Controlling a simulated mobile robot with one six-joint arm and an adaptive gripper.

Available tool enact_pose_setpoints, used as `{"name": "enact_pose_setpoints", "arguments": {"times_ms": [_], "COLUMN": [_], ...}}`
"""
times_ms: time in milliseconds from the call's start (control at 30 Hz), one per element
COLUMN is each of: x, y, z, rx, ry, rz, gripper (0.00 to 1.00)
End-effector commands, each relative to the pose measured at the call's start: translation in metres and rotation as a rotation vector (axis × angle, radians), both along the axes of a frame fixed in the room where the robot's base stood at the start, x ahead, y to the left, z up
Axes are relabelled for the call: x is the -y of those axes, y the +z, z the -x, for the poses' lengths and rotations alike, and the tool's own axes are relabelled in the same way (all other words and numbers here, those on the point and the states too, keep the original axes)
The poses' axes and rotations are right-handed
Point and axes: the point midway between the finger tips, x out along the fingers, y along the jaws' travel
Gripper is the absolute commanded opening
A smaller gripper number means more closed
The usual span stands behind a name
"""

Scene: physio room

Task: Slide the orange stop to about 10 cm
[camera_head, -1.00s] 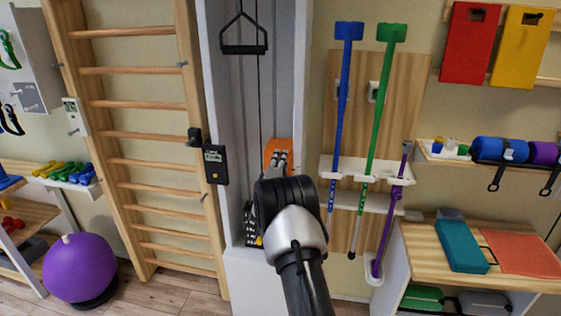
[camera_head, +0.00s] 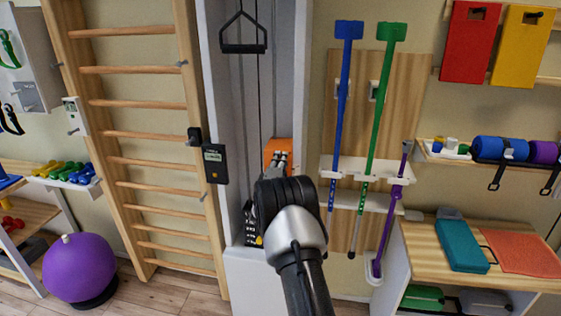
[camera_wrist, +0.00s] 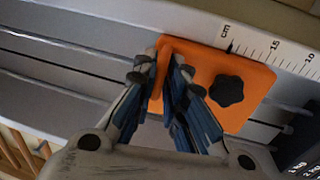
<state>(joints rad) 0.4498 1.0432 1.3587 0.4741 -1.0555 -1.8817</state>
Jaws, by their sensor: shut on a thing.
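The orange stop (camera_head: 283,146) sits in the pale upright column in the head view, partly hidden behind my gripper. In the wrist view it is a flat orange plate (camera_wrist: 215,67) with a black star knob (camera_wrist: 227,90) and a raised orange fin. My gripper (camera_wrist: 173,68) is shut on that fin, left of the knob. The stop's exact reading is too small to tell.
A black pull handle (camera_head: 244,46) hangs on a cable above the stop. A dark display unit (camera_head: 215,164) is fixed beside the column. Wooden wall bars (camera_head: 150,162) stand left; blue (camera_head: 342,90) and green (camera_head: 384,90) crutches hang right.

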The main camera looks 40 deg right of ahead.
Motion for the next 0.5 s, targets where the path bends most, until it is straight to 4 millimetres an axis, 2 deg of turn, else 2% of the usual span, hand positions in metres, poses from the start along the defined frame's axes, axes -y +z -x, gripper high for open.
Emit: {"name": "enact_pose_setpoints", "arguments": {"times_ms": [333,400,500], "x": [0.000,0.000,0.000], "y": [-0.082,-0.093,-0.099], "z": [0.000,0.000,0.000], "rx": [-0.005,-0.002,0.001], "ry": [0.000,0.000,-0.001], "rz": [-0.007,-0.006,-0.004], "gripper": [0.00,0.00,0.00]}}
